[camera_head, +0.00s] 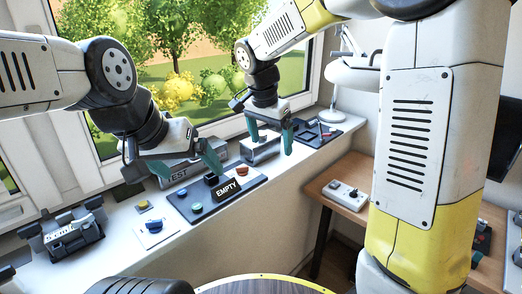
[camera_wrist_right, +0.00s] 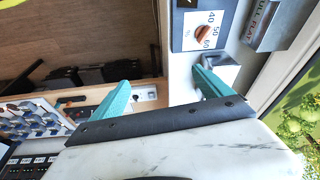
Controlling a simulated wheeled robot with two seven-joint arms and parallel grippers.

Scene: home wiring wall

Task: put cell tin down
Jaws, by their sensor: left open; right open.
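A small grey metal box (camera_head: 262,152), which looks like the cell tin, stands on the white windowsill; I cannot read a label on it. My right gripper (camera_head: 269,136) is open above it, with its teal fingers apart. In the right wrist view, a grey box (camera_wrist_right: 222,68) shows beside and partly behind the right-hand finger of my right gripper (camera_wrist_right: 160,92). I cannot tell whether the finger touches it.
A dark board (camera_head: 238,199) with an EMPTY block (camera_head: 228,188) and coloured discs lies on the sill. A blue-button plate (camera_head: 154,232) and a grey device (camera_head: 70,230) are to its left. A desk lamp (camera_head: 340,80) stands at the far end. A wooden desk (camera_head: 342,172) stands right.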

